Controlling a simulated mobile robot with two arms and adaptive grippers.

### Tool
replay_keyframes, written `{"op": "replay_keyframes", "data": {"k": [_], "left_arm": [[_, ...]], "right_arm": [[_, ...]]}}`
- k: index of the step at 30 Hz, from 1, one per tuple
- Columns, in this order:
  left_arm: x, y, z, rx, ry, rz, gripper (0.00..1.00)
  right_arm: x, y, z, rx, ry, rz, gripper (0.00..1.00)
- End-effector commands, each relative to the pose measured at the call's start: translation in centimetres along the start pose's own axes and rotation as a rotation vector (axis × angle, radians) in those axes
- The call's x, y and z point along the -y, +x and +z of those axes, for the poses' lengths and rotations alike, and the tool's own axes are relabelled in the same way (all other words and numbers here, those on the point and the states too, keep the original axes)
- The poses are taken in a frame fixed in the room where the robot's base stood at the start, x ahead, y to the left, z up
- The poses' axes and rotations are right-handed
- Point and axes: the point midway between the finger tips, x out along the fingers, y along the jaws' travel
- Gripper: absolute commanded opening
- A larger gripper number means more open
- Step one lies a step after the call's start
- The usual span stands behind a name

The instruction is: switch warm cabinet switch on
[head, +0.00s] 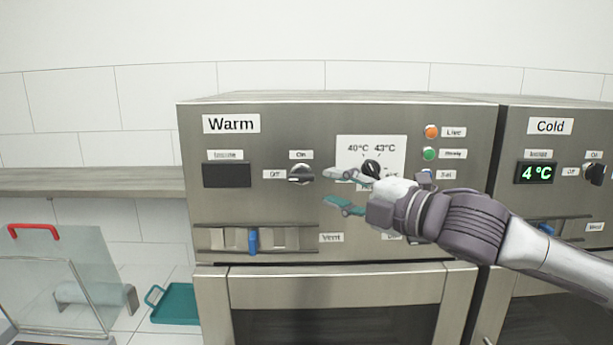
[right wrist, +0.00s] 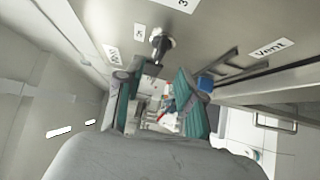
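The warm cabinet (head: 290,225) stands in the middle of the head view with a "Warm" label. Its switch (head: 300,174) is a dark and silver knob between an "Off" label on its left and an "On" label above; its handle lies roughly level, towards "Off". The display (head: 227,174) left of it is dark. My right gripper (head: 335,190) is open and empty, in front of the panel to the right of the switch. In the right wrist view the switch (right wrist: 161,42) shows beyond the open fingers (right wrist: 158,90), apart from them. My left gripper is not in view.
A temperature dial (head: 371,168) sits just behind my right gripper. A blue vent slider (head: 253,241) is below the switch. Orange (head: 431,132) and green (head: 429,154) lights are on the right. The cold cabinet (head: 552,200) display reads 4 °C. A teal tray (head: 178,305) lies lower left.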

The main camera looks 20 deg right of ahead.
Motion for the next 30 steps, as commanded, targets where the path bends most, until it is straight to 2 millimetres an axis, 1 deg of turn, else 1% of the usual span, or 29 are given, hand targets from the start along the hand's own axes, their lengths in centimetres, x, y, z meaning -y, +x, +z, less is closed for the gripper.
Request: {"op": "replay_keyframes", "data": {"k": [1,3,6,10,15,23,24,26,30], "left_arm": [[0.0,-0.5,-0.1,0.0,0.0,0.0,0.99],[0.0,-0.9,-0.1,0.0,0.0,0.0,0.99],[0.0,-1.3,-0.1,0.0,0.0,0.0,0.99],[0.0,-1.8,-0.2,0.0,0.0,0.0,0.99],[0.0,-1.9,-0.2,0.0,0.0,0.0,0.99],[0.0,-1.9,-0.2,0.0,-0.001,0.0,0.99],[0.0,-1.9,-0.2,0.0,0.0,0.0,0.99],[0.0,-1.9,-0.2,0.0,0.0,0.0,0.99],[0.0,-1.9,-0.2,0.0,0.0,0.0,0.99]], "right_arm": [[-0.2,1.2,-0.1,-0.003,0.001,-0.001,0.38],[-0.3,2.7,-0.1,-0.002,0.002,-0.001,0.38],[-0.2,4.5,-0.1,-0.001,0.0,-0.001,0.38],[-0.2,6.2,0.0,0.001,0.001,-0.001,0.38],[-0.1,7.2,0.1,0.002,0.0,0.0,0.38],[0.0,7.3,0.1,0.002,0.0,0.0,0.38],[0.0,7.3,0.1,0.002,0.0,0.0,0.36],[0.0,7.3,0.1,0.002,0.0,0.0,0.26],[0.0,7.3,0.1,0.002,0.0,0.0,0.03]]}}
